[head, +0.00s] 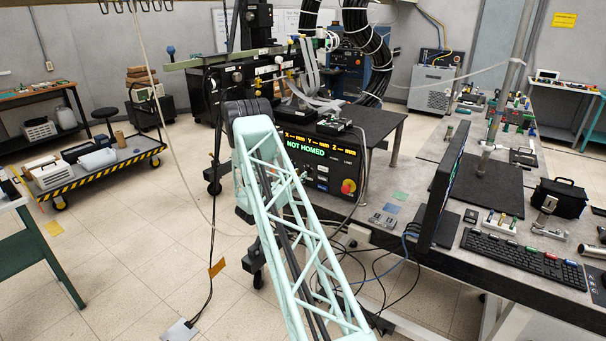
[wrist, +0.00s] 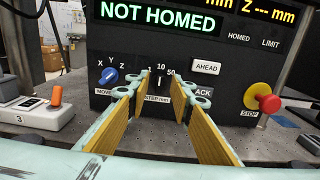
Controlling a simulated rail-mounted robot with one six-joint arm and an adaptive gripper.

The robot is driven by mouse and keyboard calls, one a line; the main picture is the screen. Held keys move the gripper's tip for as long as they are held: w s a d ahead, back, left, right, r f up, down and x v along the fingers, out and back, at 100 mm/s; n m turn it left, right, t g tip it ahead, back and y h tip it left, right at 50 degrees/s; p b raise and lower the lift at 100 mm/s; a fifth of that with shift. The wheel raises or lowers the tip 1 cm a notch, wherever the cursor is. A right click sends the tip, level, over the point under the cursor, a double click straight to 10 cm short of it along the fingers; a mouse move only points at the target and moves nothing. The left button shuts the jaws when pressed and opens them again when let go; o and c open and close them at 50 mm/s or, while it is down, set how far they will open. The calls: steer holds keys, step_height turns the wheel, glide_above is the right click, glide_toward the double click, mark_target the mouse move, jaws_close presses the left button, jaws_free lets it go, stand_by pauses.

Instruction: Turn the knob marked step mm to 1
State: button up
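The black control box (head: 319,179) stands on the bench in the head view, its green display reading NOT HOMED. In the wrist view its front panel (wrist: 228,66) fills the upper part. The step mm knob (wrist: 164,88) is dark, under the marks 1, 10 and 50, and sits between my fingertips. A small light mark on it seems to point up towards 10. My gripper (wrist: 164,94) is open, with one yellow-padded finger on each side of the knob. I cannot tell whether either fingertip touches it. The fingers partly cover the panel. In the head view my arm hides the gripper.
A blue X Y Z knob (wrist: 107,76) is left of the fingers. An AHEAD button (wrist: 206,67) and a partly covered button ending in ACK (wrist: 203,93) are right. A red stop button (wrist: 269,103) sticks out farther right. A pendant (wrist: 39,112) lies at left.

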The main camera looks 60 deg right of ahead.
steer(key=shift+d, duration=1.95)
steer(key=shift+c, duration=0.7)
jaws_close()
